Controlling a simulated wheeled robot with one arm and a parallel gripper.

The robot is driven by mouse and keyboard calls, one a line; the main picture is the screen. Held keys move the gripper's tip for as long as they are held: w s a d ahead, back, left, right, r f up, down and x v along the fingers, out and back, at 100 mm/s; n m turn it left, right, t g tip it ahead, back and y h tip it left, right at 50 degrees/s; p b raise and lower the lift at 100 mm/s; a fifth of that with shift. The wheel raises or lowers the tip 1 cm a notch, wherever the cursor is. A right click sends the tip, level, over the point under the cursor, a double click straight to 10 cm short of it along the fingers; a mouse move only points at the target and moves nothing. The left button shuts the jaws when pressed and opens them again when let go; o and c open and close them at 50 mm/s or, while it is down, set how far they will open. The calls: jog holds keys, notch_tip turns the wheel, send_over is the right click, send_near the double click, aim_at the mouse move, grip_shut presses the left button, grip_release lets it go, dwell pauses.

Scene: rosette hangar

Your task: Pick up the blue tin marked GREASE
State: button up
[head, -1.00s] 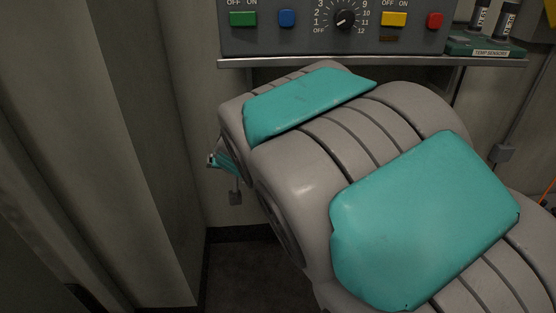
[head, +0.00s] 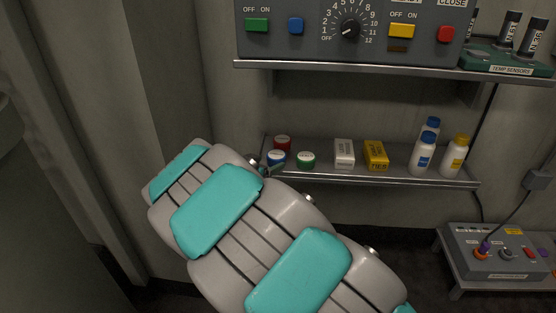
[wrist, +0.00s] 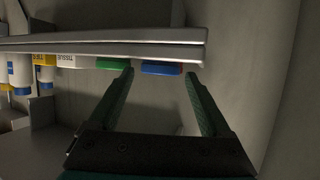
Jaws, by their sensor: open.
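The blue tin (head: 277,158) stands near the left end of the lower wall shelf (head: 400,179), in front of a red tin (head: 282,142) and left of a green tin (head: 306,160). Its lettering is too small to read. In the wrist view, which looks upside down, the blue tin (wrist: 161,69) shows just past the shelf edge, between my open fingertips (wrist: 160,75). The green tin (wrist: 113,64) is by the left fingertip there. The jaws are empty and apart from the blue tin. In the head view my arm hides most of the gripper.
A white box (head: 344,153), a yellow box (head: 376,155) and several bottles (head: 422,155) stand farther right on the shelf. A control panel (head: 350,30) sits on the upper shelf (head: 360,68) above. A grey unit (head: 500,262) stands low at right.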

aim_at(272, 160)
jog(key=shift+x, duration=2.95)
jog(key=shift+w+a, duration=0.1)
jog(key=c, duration=1)
jog(key=shift+r, duration=0.15)
jog(key=shift+c, duration=0.2)
